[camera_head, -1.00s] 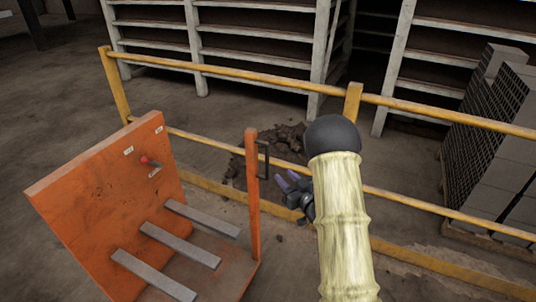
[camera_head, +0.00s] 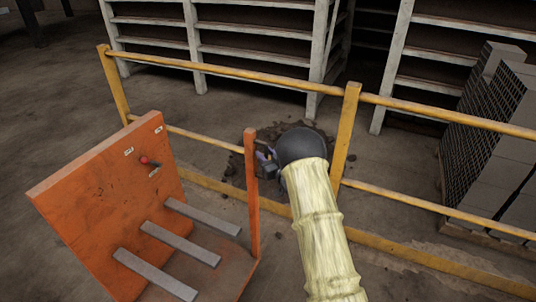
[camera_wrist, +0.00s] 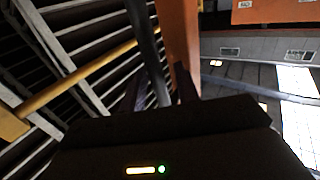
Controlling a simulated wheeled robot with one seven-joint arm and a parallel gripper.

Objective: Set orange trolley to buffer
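My gripper (camera_head: 266,160) is right beside this post at the trolley's black handle, largely hidden by my forearm. In the wrist view, the dark handle (camera_wrist: 146,40) runs down between my gripper's two fingers (camera_wrist: 158,95), which look apart. The orange post (camera_wrist: 180,45) is just right of it. Contact with the handle cannot be told.
A yellow railing (camera_head: 230,74) runs behind the trolley, with a post (camera_head: 346,135) right of my arm. Pale shelving (camera_head: 255,55) stands beyond it. Stacked grey bricks (camera_head: 500,150) are at right. A dark rubble pile (camera_head: 285,130) lies on the floor near the railing.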

